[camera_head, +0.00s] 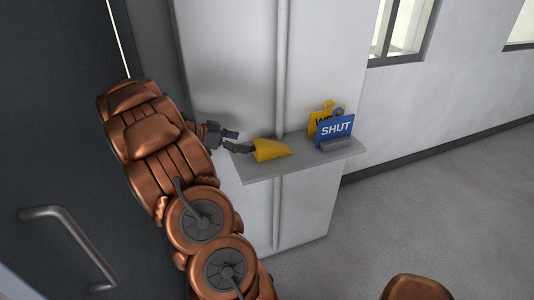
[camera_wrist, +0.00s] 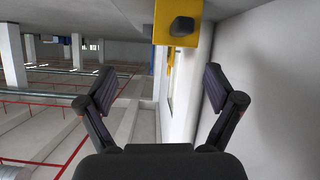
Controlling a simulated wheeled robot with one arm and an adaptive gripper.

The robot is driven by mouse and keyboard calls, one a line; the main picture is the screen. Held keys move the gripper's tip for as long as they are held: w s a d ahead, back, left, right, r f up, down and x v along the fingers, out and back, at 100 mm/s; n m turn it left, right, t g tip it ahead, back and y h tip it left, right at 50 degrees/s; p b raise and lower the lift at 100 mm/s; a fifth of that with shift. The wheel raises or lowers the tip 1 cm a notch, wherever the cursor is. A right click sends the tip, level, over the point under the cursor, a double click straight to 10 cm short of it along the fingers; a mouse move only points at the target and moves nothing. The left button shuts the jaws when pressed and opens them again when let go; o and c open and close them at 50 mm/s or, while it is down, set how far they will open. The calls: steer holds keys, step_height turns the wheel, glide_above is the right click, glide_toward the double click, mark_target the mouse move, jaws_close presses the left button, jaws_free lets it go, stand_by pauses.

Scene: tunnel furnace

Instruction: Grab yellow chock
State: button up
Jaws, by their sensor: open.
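The yellow chock (camera_head: 270,150) lies on the grey shelf (camera_head: 258,172) towards its left end. In the wrist view the chock (camera_wrist: 161,22) is at the top centre, with a dark block-like part (camera_wrist: 182,27) on its near face. My gripper (camera_head: 233,141) is just left of the chock in the head view, with a dark piece close to the chock's left end; I cannot tell if they touch. In the wrist view my gripper (camera_wrist: 160,88) has its fingers spread wide with nothing between them. The chock appears ahead of the fingertips.
A blue "SHUT" sign (camera_head: 335,131) and a yellow sign (camera_head: 317,121) stand in a grey holder (camera_head: 340,143) at the shelf's right. A white column wall (camera_head: 230,60) rises behind the shelf. A dark door with a handle (camera_head: 70,225) is at left.

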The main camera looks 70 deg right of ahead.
mark_target(261, 142)
steer(key=d, duration=0.1)
steer(key=d+f+m, duration=0.1)
steer(key=d, duration=0.1)
steer(key=shift+s+d+f+m, duration=0.15)
steer(key=shift+s+f+m, duration=0.1)
steer(key=shift+f+m, duration=0.1)
steer(key=shift+s+d+f+g+h+p, duration=0.15)
steer(key=shift+s+d+f+p, duration=0.15)
steer(key=shift+s+d, duration=0.25)
steer(key=shift+s+d+f+g+h+p, duration=0.15)
steer(key=shift+s+d+p, duration=0.3)
steer(key=shift+s, duration=0.1)
steer(key=shift+f+p+x, duration=0.25)
steer(key=shift+p+x, duration=0.9)
steer(key=shift+x, duration=1.15)
steer(key=shift+a, duration=0.15)
steer(key=shift+w, duration=0.1)
steer(key=c, duration=1.7)
